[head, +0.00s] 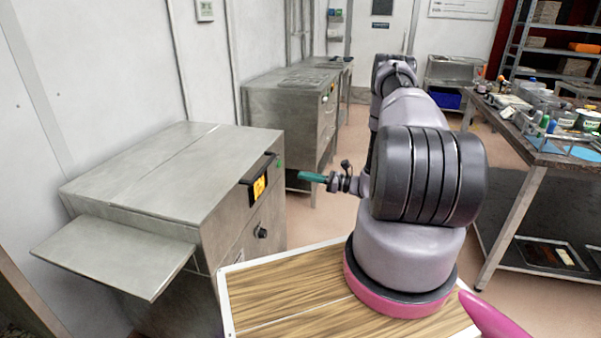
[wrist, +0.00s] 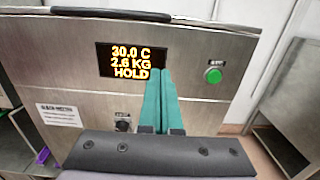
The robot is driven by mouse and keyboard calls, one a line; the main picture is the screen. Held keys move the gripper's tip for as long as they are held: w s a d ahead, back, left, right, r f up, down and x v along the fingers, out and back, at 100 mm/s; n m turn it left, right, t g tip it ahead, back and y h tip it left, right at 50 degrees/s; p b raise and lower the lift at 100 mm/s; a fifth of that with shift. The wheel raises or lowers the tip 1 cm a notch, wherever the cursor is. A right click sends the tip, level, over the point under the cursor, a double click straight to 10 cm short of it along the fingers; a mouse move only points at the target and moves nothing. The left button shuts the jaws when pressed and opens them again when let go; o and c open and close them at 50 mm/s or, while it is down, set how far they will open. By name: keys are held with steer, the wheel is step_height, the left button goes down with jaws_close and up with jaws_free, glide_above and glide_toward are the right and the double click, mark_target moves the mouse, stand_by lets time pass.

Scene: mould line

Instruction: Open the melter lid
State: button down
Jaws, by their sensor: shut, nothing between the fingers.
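The melter (head: 225,235) is a grey metal cabinet at the left of the head view. Its flat lid (head: 195,165) lies down on top. A black bar handle (head: 263,166) runs along the lid's front edge; it also shows at the top of the wrist view (wrist: 110,14). My gripper (head: 304,176) has teal fingers and is in front of the melter's front face, to the right of the handle and apart from it. In the wrist view the fingers (wrist: 158,72) are together with nothing between them, below the handle and overlapping the display's lower right corner.
The melter's display (wrist: 128,62) reads 30.0 C, 2.6 KG, HOLD. A green button (wrist: 213,75) is right of it and a black knob (wrist: 123,124) below. A side shelf (head: 115,255) juts out left. A cluttered workbench (head: 520,140) stands right, with open floor between.

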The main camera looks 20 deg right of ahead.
steer(key=w+a+r, duration=0.4)
steer(key=w+a, duration=0.1)
steer(key=a, duration=0.2)
steer(key=shift+r, duration=0.15)
steer(key=shift+w+r, duration=0.1)
